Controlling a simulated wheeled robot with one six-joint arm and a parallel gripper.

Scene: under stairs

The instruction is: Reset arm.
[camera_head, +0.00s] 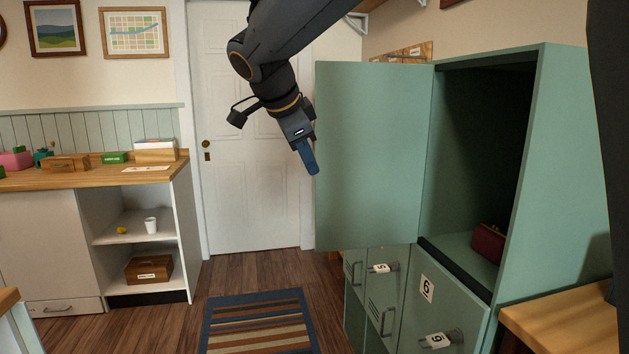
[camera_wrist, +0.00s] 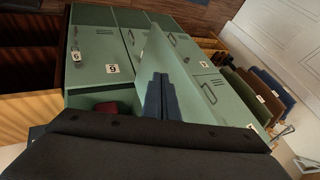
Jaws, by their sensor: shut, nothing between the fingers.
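My gripper (camera_head: 308,158) is shut and empty. In the head view it hangs from my dark arm in front of the white door, with its blue fingers pointing down, just left of the open locker door (camera_head: 368,155). In the wrist view the blue fingers of my gripper (camera_wrist: 161,98) lie together near the middle, in front of the green lockers (camera_wrist: 95,60). I cannot tell whether the fingers touch the locker door.
The open upper locker holds a dark red purse (camera_head: 489,243). Lower locker doors with number tags 5 and 6 (camera_head: 427,288) are shut. A striped rug (camera_head: 259,322) lies on the floor. A wooden counter (camera_head: 85,179) with boxes stands left, and a wooden bench (camera_head: 565,318) right.

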